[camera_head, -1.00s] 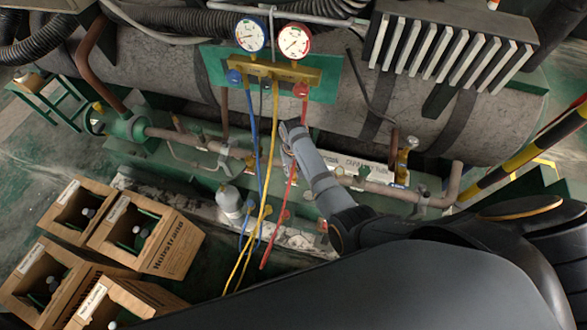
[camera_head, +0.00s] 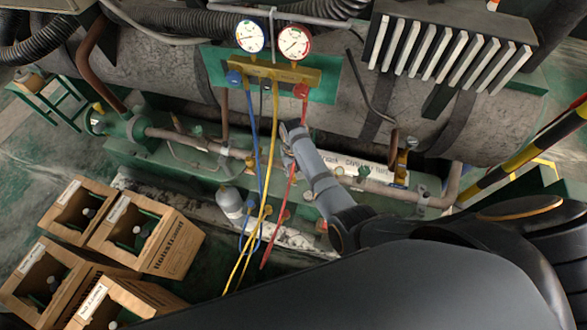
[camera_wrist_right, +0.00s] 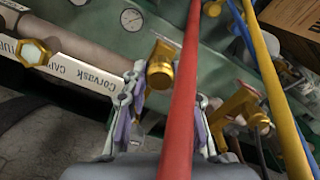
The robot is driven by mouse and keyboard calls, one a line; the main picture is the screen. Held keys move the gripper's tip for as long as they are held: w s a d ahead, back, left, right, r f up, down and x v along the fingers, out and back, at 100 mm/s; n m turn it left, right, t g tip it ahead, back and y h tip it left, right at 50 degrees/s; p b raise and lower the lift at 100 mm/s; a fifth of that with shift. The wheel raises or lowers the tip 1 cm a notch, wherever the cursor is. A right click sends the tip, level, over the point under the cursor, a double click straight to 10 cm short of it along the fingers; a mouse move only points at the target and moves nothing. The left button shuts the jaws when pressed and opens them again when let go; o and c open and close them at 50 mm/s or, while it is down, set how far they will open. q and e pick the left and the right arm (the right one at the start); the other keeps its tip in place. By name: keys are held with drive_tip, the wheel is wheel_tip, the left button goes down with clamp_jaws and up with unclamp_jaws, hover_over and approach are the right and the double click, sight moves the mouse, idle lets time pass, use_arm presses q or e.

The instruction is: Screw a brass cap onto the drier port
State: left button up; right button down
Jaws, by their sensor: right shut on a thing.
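My right gripper (camera_head: 289,140) is among the pipes and hoses below the gauge manifold. In the right wrist view my right gripper (camera_wrist_right: 168,105) has its fingers closed in on both sides of the red hose, which crosses in front of them. A round brass piece (camera_wrist_right: 160,72), seemingly a cap, shows by the left fingertip; the hose hides the grip itself. A white labelled drier body (camera_wrist_right: 85,72) lies left in the wrist view, with a brass hex fitting (camera_wrist_right: 33,52) on it. The drier (camera_head: 375,172) is right of the gripper in the head view. My left gripper is out of view.
The gauge manifold (camera_head: 275,68) hangs above, with a blue hose (camera_head: 252,130), a yellow hose (camera_head: 270,170) and a red hose (camera_head: 284,205) close to my right gripper. A grey cylinder (camera_head: 229,202) stands below the pipes.

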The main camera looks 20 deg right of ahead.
drive_tip(key=shift+r+m+p, duration=0.1)
drive_tip(key=shift+m+p, duration=0.3)
drive_tip(key=shift+m, duration=1.1)
drive_tip(key=shift+m+p, duration=0.5)
drive_tip(key=shift+m, duration=0.2)
drive_tip(key=c, duration=1)
unclamp_jaws()
